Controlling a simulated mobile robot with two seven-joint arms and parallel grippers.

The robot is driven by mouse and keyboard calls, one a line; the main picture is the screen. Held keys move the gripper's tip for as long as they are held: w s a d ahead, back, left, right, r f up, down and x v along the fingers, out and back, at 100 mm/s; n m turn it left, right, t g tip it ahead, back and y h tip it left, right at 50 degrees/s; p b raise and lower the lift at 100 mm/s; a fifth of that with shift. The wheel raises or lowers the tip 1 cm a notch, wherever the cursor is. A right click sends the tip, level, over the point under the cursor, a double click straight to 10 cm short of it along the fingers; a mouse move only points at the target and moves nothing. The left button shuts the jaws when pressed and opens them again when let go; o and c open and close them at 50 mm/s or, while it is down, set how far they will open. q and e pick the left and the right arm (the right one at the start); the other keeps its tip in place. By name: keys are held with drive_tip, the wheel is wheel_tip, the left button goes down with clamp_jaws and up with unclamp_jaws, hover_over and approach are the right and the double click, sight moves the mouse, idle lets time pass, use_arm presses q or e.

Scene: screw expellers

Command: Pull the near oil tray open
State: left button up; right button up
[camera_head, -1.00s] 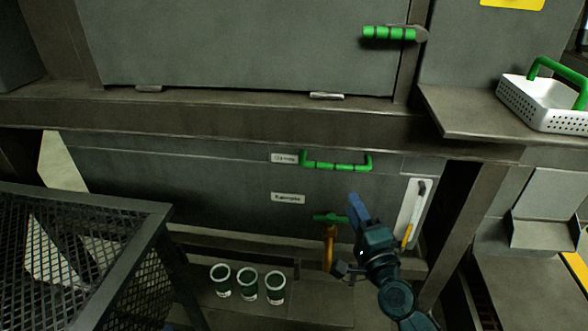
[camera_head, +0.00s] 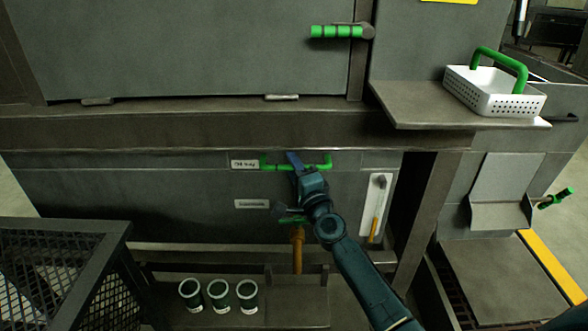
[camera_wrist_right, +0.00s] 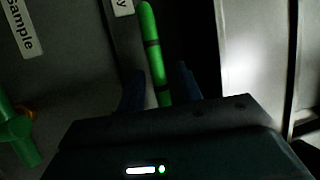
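The near oil tray front (camera_head: 345,180) is a grey panel below the machine's beam, with a white label (camera_head: 245,164). In the head view it looks flush with the panels around it. Its green bar handle (camera_head: 323,163) runs along the top. My right gripper (camera_head: 295,160) is at the handle's middle. In the right wrist view, the green handle (camera_wrist_right: 151,35) passes between its two blue fingers (camera_wrist_right: 162,88), with visible gaps either side, so it looks open around the bar. My left gripper is not in view.
A second label and green valve handle (camera_head: 290,219) on an orange pipe (camera_head: 297,250) sit below. A mesh bin (camera_head: 60,270) is left, a white basket (camera_head: 492,95) upper right.

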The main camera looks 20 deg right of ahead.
drive_tip(key=shift+c, duration=0.3)
clamp_jaws()
idle(0.4)
